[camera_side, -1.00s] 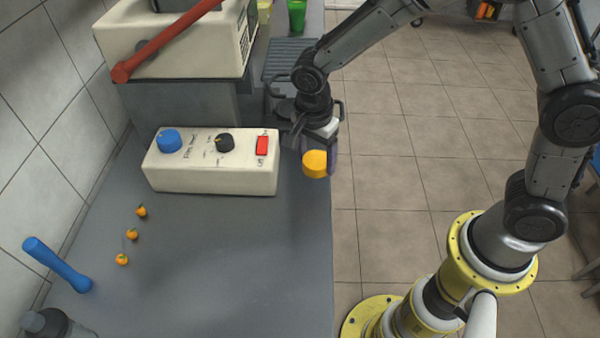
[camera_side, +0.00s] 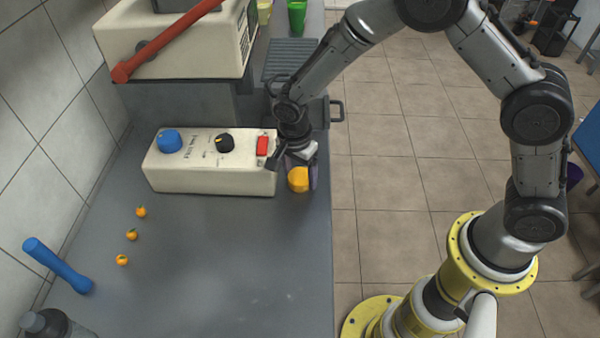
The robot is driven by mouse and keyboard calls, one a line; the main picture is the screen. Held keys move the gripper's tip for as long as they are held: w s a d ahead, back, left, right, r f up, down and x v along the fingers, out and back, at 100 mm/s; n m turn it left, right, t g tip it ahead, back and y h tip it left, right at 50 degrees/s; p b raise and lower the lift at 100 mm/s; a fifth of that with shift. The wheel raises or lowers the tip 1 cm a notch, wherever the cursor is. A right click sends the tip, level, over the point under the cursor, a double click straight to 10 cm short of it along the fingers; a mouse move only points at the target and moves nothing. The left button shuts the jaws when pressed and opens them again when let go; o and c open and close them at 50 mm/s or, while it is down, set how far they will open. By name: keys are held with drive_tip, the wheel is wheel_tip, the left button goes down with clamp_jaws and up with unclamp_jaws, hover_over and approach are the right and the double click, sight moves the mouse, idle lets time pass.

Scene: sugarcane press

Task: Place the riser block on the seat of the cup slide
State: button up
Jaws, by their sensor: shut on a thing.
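The yellow riser block (camera_side: 298,179) is between the fingers of my gripper (camera_side: 299,173), which is shut on it. My gripper is near the right edge of the counter, just right of the control box, and points down. I cannot tell whether the block touches the counter. A dark grey part with a loop handle (camera_side: 337,110), which looks like the cup slide, lies behind my gripper at the counter's right edge. My arm hides much of it, and its seat cannot be made out.
A cream control box (camera_side: 210,178) with knobs and a red switch stands close left of my gripper. The press (camera_side: 170,45) with a red lever is behind it. Several small oranges (camera_side: 132,234) and a blue pestle-like tool (camera_side: 58,265) lie at left. The front counter (camera_side: 240,270) is clear.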

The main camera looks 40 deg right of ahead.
sight(295, 180)
drive_tip(key=shift+f, duration=0.2)
drive_tip(key=o, duration=1.3)
drive_tip(key=shift+s+a+r, duration=0.1)
drive_tip(key=shift+a+r, duration=0.2)
drive_tip(key=shift+r, duration=2)
drive_tip(key=shift+a+r, duration=0.25)
drive_tip(key=shift+r, duration=2.1)
drive_tip(key=shift+s+a+r, duration=0.1)
drive_tip(key=shift+a+r, duration=0.2)
drive_tip(key=shift+r, duration=2)
